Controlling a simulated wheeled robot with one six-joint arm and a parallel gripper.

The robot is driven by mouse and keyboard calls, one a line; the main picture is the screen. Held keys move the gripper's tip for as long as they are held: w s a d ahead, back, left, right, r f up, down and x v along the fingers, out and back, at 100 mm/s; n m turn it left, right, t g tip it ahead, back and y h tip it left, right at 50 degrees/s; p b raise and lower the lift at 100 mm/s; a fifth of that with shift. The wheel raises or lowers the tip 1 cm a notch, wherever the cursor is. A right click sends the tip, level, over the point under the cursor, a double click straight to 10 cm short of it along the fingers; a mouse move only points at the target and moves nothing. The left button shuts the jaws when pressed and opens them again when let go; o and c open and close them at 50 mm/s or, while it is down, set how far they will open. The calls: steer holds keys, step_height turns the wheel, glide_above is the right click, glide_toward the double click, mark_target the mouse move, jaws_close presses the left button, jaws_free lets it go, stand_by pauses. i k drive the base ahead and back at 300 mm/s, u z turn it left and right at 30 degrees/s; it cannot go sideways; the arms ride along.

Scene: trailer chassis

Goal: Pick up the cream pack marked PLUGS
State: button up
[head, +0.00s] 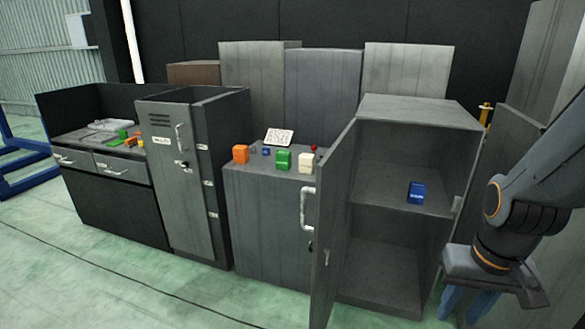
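A cream pack (306,162) stands on top of the low grey cabinet in the middle of the head view. Its marking is too small to read. A green pack (283,160) stands just to its left. My gripper (468,306) hangs at the lower right, in front of the open cabinet and well away from the cream pack. I see nothing held in the visible part.
An orange pack (240,154), small blue and red items and a white card (279,136) share the cabinet top (262,176). The open cabinet door (334,225) stands just right of it. A blue pack (416,192) sits on the shelf inside. Green floor in front is clear.

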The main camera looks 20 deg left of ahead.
mark_target(306, 162)
steer(key=u, duration=1.85)
steer(key=i, duration=2.5)
steer(key=z, duration=1.55)
steer(key=i, duration=1)
steer(key=u, duration=0.05)
